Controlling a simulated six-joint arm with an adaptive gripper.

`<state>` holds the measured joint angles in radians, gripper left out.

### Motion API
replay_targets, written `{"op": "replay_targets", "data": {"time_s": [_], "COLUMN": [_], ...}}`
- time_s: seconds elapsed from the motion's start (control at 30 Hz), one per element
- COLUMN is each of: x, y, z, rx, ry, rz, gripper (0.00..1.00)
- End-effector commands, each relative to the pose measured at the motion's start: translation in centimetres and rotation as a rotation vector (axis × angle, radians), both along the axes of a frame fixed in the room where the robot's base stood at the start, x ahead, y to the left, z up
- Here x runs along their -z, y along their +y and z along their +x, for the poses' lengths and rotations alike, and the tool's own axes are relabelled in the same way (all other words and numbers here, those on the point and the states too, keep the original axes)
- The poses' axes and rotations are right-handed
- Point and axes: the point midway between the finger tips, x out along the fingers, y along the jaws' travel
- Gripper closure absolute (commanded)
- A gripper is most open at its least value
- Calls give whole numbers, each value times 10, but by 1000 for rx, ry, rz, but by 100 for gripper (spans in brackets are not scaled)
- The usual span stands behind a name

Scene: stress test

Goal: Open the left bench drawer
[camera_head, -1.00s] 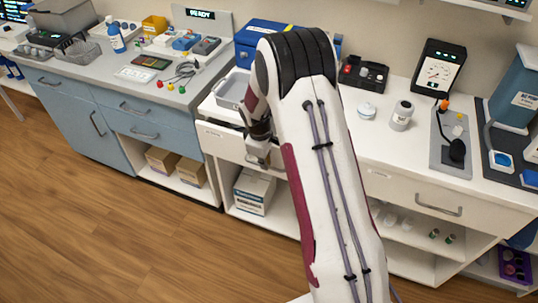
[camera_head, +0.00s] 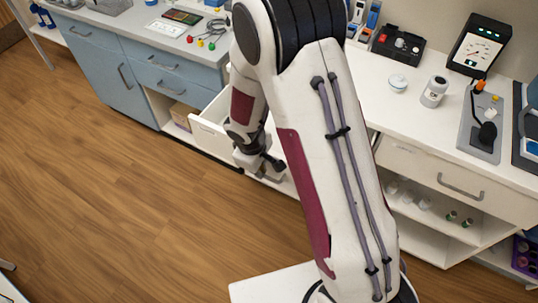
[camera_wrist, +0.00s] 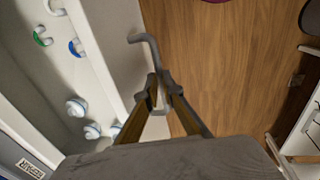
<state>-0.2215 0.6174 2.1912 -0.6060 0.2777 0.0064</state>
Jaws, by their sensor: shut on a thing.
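The left drawer (camera_head: 212,128) of the white bench is pulled out and shows left of my arm in the head view. In the wrist view, its white front (camera_wrist: 112,45) runs along the left, with its open inside beyond. The grey bar handle (camera_wrist: 152,48) stands out from that front. My gripper (camera_wrist: 160,90) is shut on the handle, with a fingertip on each side of the bar. In the head view, my gripper (camera_head: 268,165) is low at the drawer front, and my wrist hides part of the drawer and the handle.
Several small round pieces (camera_wrist: 75,107) lie inside the drawer. The right drawer (camera_head: 440,185) is shut. A jar (camera_head: 434,92) and a meter (camera_head: 479,47) stand on the bench top. Blue cabinets (camera_head: 120,70) stand to the left. The wooden floor (camera_head: 120,220) in front is clear.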

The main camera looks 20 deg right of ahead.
Motion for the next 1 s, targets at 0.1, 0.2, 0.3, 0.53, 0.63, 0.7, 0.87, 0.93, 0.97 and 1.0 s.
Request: {"op": "replay_targets", "data": {"time_s": [0.1,0.2,0.3,0.53,0.63,0.7,0.87,0.93,0.97,1.0], "x": [1,2,2,2,2,2,2,2,2,2], "y": [14,23,28,34,35,35,35,35,35,35], "z": [-16,-24,-31,-36,-36,-36,-36,-36,-36,-36], "rx": [-4,-3,-3,1,1,1,1,1,1,0], "ry": [5,5,5,4,4,4,4,4,4,4], "rz": [-1,-1,-1,0,0,0,0,0,0,1], "gripper": [100,100,100,100,100,100,88,85,85,85]}}
